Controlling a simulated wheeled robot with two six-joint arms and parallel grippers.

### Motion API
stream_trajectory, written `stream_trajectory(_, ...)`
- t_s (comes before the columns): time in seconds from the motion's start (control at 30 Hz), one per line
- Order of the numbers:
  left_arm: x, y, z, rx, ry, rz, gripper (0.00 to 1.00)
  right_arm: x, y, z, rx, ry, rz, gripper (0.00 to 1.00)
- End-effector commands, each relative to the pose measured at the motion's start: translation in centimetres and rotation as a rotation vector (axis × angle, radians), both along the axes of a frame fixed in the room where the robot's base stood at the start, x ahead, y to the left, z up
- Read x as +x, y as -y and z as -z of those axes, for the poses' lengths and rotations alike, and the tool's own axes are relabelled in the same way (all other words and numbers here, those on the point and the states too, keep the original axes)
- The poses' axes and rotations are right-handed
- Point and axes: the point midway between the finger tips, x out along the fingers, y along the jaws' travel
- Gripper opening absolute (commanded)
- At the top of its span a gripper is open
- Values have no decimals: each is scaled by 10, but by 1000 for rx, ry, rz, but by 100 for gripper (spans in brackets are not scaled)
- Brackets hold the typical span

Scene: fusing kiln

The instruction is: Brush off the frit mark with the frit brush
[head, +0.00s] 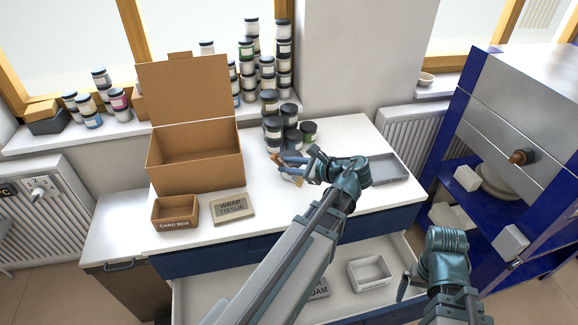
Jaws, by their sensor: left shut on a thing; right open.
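My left gripper (300,168) is over the white worktop (250,222), in front of the stacked jars. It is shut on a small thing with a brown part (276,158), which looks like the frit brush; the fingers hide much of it. I cannot tell whether it touches the worktop. I cannot make out a frit mark; the gripper and forearm cover part of the worktop. My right gripper (404,287) is open and empty at the right end of the open drawer, low in front of the worktop.
An open cardboard box (195,170), a small card box (175,213) and a wrap tissue pack (233,208) stand left. Jars (272,128) crowd the back. A grey tray (388,170) lies right. The open drawer holds a white tray (369,273). A blue kiln (520,120) stands right.

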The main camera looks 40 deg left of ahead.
Motion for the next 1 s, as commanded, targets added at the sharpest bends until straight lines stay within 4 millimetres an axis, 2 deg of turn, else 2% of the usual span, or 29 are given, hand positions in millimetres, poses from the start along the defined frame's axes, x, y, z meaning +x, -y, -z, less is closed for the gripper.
stream_trajectory(0.03,0,0,-10,0,0,0,0,0,0,-10,0,0,0,100)
stream_trajectory(0.23,1,-2,-23,0,-1,1,0,0,0,-23,0,0,0,100)
stream_trajectory(1.0,1,-2,-23,0,0,1,0,0,0,-23,0,0,0,100)
